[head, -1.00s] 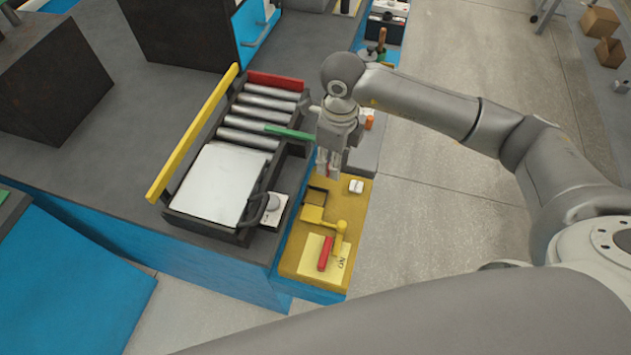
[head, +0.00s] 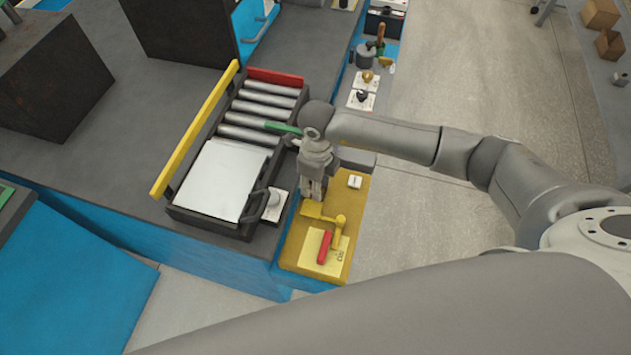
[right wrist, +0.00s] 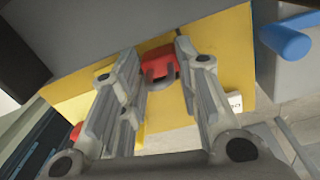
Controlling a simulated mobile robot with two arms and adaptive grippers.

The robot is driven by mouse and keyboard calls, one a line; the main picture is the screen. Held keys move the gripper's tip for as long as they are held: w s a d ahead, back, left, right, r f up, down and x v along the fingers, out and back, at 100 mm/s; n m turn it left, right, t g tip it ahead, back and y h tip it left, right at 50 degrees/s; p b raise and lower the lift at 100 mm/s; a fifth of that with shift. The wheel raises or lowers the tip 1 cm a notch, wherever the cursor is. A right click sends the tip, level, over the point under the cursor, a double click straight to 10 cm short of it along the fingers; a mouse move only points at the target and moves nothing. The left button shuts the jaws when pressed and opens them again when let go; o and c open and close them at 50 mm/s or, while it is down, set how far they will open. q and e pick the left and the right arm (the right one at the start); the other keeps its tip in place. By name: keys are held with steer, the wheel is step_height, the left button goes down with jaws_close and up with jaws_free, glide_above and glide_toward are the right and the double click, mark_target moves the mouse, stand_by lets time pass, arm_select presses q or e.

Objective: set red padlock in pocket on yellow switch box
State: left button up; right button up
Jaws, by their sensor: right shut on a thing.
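The yellow switch box (head: 296,255) stands at the table's right edge in the head view, with a red handle (head: 324,247) and a yellow lever (head: 339,226) on top. My right gripper (head: 312,192) is over its far left part, fingers pointing down. In the right wrist view, my right gripper (right wrist: 160,75) is shut on the red padlock (right wrist: 160,58), its grey shackle towards the camera and the yellow box behind it. The padlock is hidden in the head view. The pocket is hidden behind the gripper, so I cannot tell whether the padlock touches it. My left gripper is not in view.
A roller tray (head: 245,236) with a yellow rail (head: 195,130) lies left of the box. A white button block (head: 354,181) is on the box, right of the gripper. Other items (head: 362,97) stand beyond. Open floor (head: 470,230) lies to the right.

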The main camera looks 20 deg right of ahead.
steer(key=o, duration=0.7)
steer(key=shift+f, duration=0.15)
steer(key=o, duration=0.4)
steer(key=shift+r, duration=0.35)
steer(key=r+b, duration=0.1)
steer(key=r, duration=0.5)
steer(key=r+b, duration=0.1)
steer(key=r, duration=0.4)
steer(key=shift+w+d+r, duration=0.15)
steer(key=shift+w+r, duration=0.05)
steer(key=shift+r, duration=0.15)
